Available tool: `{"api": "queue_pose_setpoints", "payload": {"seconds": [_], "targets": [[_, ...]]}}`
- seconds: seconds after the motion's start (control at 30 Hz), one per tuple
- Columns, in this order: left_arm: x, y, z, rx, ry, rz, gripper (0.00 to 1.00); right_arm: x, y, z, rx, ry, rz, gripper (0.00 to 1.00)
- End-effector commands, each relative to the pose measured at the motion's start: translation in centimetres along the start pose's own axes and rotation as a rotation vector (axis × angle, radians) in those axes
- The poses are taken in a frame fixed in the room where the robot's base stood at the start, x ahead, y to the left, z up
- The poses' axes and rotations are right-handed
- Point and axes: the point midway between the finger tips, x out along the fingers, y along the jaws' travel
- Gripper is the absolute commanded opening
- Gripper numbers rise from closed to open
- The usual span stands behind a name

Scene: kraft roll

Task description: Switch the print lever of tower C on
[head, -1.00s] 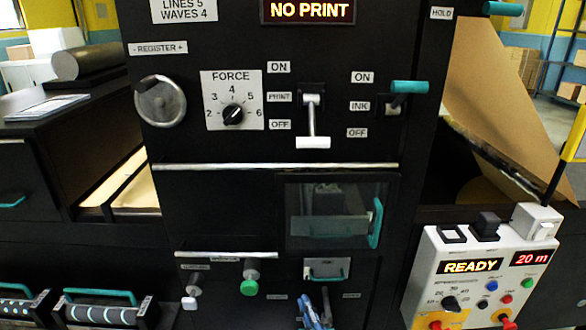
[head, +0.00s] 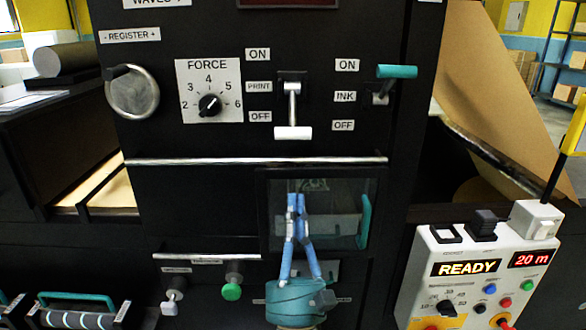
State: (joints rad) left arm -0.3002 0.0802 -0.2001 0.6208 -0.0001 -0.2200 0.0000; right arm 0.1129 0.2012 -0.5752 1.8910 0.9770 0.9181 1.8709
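The print lever (head: 292,112) is on the black tower front, in a vertical slot between the ON and OFF labels. Its white crossbar handle (head: 293,133) hangs down at the OFF end. No tower letter is readable. My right gripper (head: 296,199) has blue fingers and a teal body, and points up below the lever, in front of the dark window. Its fingertips are together with nothing between them, apart from the handle. My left gripper is not in view.
The ink lever (head: 396,72) with a teal handle sits right of the print lever, raised toward ON. A force dial (head: 209,104) and register knob (head: 132,92) are left. A metal rail (head: 255,161) crosses below the lever. A control box (head: 480,275) showing READY stands lower right.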

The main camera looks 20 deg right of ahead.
Motion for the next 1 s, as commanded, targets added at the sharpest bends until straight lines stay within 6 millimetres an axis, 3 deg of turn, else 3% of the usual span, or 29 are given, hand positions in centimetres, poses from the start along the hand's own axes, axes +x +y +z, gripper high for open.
{"api": "queue_pose_setpoints", "payload": {"seconds": [0.5, 0.7, 1.0], "targets": [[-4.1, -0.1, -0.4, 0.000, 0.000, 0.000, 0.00, 8.5, 0.0, 0.3, -0.002, -0.001, 0.000, 0.00], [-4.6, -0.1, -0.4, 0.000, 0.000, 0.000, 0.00, 9.7, 0.0, 0.1, -0.002, 0.000, 0.001, 0.00], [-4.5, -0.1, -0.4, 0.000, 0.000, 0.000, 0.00, 9.8, 0.0, 0.0, -0.002, 0.000, 0.001, 0.00]]}}
